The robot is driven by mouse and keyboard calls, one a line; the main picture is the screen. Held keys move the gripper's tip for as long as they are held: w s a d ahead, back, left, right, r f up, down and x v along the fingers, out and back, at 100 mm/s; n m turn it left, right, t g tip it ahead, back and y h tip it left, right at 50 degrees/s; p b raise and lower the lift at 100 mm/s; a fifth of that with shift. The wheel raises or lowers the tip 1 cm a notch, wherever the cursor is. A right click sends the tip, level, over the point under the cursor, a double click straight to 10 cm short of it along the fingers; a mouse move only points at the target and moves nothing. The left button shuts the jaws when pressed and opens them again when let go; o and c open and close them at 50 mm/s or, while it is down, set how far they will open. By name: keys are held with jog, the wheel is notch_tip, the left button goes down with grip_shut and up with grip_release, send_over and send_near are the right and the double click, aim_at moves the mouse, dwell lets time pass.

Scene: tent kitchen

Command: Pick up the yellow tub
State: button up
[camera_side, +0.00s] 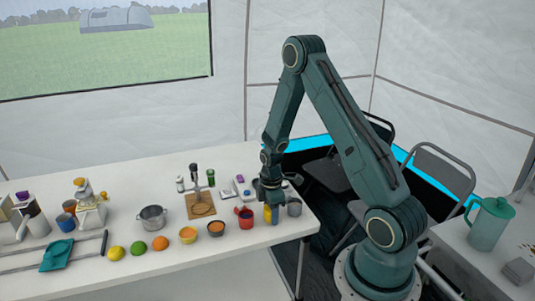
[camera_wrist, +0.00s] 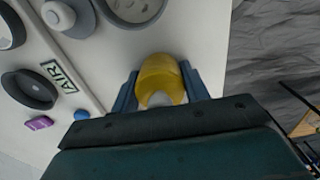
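The yellow tub (camera_side: 267,213) is near the right end of the white table in the side view, partly hidden behind a finger of my gripper (camera_side: 272,208). In the wrist view the yellow tub (camera_wrist: 160,78) sits between the two blue-grey fingers of my gripper (camera_wrist: 160,82), one on each side. No clear gap shows between the fingers and the tub's sides, but I cannot tell whether they press on it. My gripper points down at table height. The tub's base is hidden, and no lift off the table is visible.
A red mug (camera_side: 245,217) stands close on the left and a grey cup (camera_side: 294,207) close on the right. A tray (camera_side: 237,189) of small items lies behind. Bowls, fruit and a pot (camera_side: 152,217) stand farther left. The table's edge is close on the right.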

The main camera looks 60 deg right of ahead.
jog(key=shift+r, duration=0.1)
jog(key=shift+c, duration=0.3)
jog(key=shift+r, duration=4.45)
jog(key=shift+w+a, duration=0.1)
